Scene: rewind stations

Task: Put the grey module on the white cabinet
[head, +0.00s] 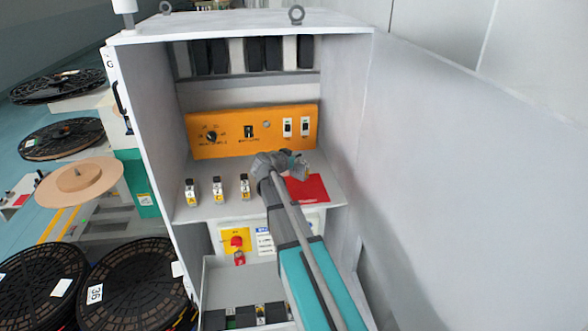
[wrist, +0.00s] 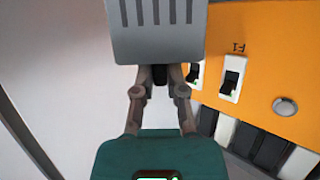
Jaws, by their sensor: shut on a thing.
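My gripper (wrist: 160,80) is shut on the grey module (wrist: 155,32), a grey block with dark slots at the top of the wrist view; the module hides the fingertips. In the head view my gripper (head: 298,166) is inside a pale open cabinet (head: 155,110), above its shelf near a red patch (head: 305,188). The module cannot be made out clearly there. The pale cabinet is the only one plainly in view; I cannot tell whether it is the white cabinet.
An orange switch panel (head: 225,150) lies behind my gripper. Several small labelled modules (head: 217,190) stand on the shelf, left of my arm. A red knob (head: 237,242) is below. The open door (head: 450,150) bounds the right side. Reels (head: 140,285) stand at left.

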